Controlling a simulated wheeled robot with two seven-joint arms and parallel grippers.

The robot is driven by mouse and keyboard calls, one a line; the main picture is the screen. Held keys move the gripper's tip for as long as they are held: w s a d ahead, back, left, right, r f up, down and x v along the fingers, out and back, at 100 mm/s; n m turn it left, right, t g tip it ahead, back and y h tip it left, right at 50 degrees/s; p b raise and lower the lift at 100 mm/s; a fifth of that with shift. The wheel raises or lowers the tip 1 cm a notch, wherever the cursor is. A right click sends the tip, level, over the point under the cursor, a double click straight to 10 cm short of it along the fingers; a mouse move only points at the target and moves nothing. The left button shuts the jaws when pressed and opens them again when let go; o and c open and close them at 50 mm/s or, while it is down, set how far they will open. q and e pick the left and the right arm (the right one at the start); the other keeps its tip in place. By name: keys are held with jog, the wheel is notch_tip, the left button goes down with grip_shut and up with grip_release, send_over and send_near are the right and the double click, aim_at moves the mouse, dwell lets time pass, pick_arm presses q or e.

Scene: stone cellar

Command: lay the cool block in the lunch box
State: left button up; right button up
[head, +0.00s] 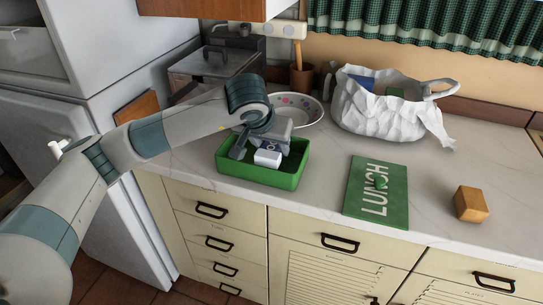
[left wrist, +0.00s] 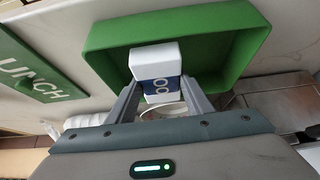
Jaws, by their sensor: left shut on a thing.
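The lunch box (head: 262,179) is an open green tray on the counter at centre left; its green wall also shows in the left wrist view (left wrist: 250,45). The cool block (head: 267,159) is white with a blue label, which shows between the fingers in the left wrist view (left wrist: 155,62). My left gripper (head: 262,149) is shut on the block, pointing down within the box's outline. I cannot tell whether the block touches the box floor. The green lid marked LUNCH (head: 394,184) lies flat to the right of the box. My right gripper is not in view.
A white bag (head: 375,118) with things in it stands behind the lid. A patterned bowl (head: 312,108) sits behind the box. A wooden block (head: 471,204) lies right of the lid. The fridge stands at the left. The counter between box and lid is clear.

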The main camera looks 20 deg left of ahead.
pick_arm(q)
notch_tip(320, 180, down, 4)
jog(key=shift+r+p, duration=0.25)
jog(key=shift+p, duration=0.15)
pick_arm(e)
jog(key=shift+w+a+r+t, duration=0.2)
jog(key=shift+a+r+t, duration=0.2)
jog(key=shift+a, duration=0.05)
pick_arm(q)
jog(key=shift+f, duration=0.2)
jog(key=o, duration=1.2)
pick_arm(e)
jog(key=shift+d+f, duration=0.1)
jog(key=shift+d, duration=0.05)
pick_arm(q)
jog(key=shift+r, duration=0.1)
